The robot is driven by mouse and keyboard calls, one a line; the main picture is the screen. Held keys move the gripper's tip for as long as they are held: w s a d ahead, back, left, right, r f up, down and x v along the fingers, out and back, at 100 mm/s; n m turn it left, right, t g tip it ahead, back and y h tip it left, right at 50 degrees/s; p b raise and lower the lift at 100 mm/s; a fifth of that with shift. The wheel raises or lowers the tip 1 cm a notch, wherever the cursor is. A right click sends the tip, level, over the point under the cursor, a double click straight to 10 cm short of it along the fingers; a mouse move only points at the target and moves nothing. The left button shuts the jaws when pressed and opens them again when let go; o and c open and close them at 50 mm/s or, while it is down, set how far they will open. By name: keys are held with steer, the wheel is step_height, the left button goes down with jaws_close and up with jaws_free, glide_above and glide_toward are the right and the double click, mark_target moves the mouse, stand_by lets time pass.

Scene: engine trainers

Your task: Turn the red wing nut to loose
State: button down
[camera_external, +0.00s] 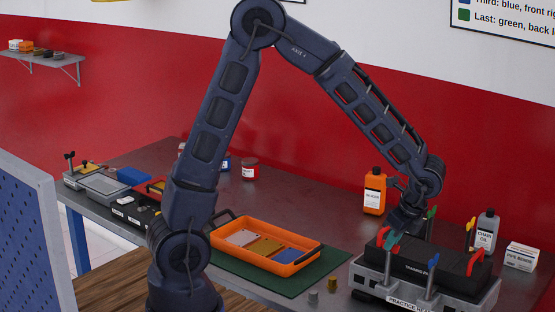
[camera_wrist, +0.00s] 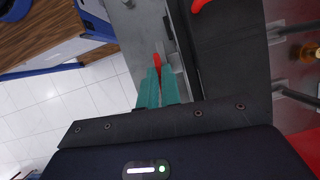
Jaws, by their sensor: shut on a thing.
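The engine trainer is a grey block (camera_external: 400,290) with a black cover (camera_external: 445,262) on top, at the right of the table. My gripper (camera_external: 390,246) is at its front left corner, pointing down. In the wrist view the teal fingers (camera_wrist: 156,88) are close together on the red wing nut (camera_wrist: 157,62), whose red tip shows at their ends. The fingers hide most of the nut, so its turn angle cannot be told. A blue wing nut (camera_external: 432,266) stands upright at the front, a yellow one (camera_external: 470,230) at the back right and a green one (camera_external: 431,212) at the back left.
A red handle (camera_external: 475,262) rises at the cover's right end. An orange bottle (camera_external: 374,192), a grey bottle (camera_external: 486,232) and a white box (camera_external: 521,257) stand behind the trainer. An orange tray (camera_external: 312,256) lies on a green mat to the left. Two small cylinders (camera_external: 332,284) stand in front.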

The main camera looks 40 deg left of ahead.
stand_by(0.4)
steer(key=c, duration=1.6)
jaws_free()
steer(key=shift+r, duration=0.1)
steer(key=v, duration=1)
steer(key=shift+r, duration=0.3)
steer(key=shift+d, duration=0.1)
